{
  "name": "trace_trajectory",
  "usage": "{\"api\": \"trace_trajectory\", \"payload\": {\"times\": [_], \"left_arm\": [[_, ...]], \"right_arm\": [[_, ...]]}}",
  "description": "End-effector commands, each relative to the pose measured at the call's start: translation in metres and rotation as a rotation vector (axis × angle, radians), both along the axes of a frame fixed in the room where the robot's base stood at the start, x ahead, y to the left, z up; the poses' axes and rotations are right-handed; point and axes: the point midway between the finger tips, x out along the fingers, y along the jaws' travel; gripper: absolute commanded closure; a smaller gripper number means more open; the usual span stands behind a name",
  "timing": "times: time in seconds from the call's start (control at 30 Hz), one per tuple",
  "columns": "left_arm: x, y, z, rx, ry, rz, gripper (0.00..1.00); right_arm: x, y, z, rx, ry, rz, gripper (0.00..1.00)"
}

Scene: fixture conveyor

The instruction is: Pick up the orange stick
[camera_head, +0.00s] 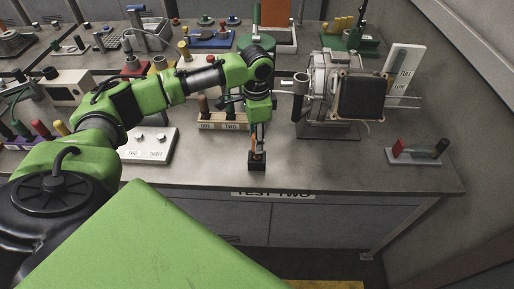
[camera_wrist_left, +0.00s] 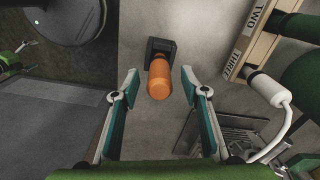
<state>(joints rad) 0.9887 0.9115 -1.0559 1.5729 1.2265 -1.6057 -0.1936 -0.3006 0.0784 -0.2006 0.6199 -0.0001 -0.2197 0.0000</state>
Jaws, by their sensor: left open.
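The orange stick (camera_wrist_left: 159,80) stands in a small black holder (camera_wrist_left: 160,47) in the left wrist view. In the head view the stick (camera_head: 257,146) shows only in part below my left gripper, and its black holder (camera_head: 257,161) sits near the table's front edge. My left gripper (camera_wrist_left: 156,85) is open, with its two fingers on either side of the stick's near end. A gap shows between the stick and each finger. My right gripper is in neither view.
A labelled wooden rack (camera_head: 222,126) stands just left of the holder. A machine with a black square housing (camera_head: 359,96) stands to the right. A white block with knobs (camera_head: 148,146) lies farther left.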

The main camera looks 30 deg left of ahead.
Motion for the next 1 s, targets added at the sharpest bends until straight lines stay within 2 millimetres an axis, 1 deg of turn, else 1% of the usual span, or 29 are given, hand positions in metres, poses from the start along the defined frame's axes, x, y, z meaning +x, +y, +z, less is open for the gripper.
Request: {"api": "trace_trajectory", "payload": {"times": [0.03, 0.13, 0.37, 0.47, 0.5, 0.53, 0.87, 0.97, 1.0], "left_arm": [[-0.001, 0.0, -0.005, -0.001, 0.002, -0.001, 0.59], [-0.001, -0.001, -0.013, -0.001, 0.001, -0.001, 0.59], [0.0, -0.001, -0.015, -0.001, -0.001, -0.001, 0.59], [0.0, -0.001, -0.015, -0.001, -0.001, -0.001, 0.82], [0.0, -0.001, -0.015, -0.001, -0.001, -0.001, 0.93], [0.0, -0.001, -0.015, -0.001, -0.001, -0.001, 1.0], [0.0, -0.001, -0.013, -0.001, -0.002, -0.001, 1.0], [0.001, -0.001, -0.004, -0.001, -0.006, -0.001, 1.0], [0.001, 0.0, 0.002, -0.001, -0.006, -0.001, 1.0]], "right_arm": [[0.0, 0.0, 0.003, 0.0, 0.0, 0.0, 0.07], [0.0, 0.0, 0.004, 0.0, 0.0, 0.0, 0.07], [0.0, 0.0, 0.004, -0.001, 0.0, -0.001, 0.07], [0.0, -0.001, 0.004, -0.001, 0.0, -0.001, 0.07], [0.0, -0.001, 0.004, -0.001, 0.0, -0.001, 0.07], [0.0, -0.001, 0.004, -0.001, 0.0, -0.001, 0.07], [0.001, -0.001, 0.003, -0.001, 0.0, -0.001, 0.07], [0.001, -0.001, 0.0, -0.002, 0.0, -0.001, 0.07], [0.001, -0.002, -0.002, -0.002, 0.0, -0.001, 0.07]]}}
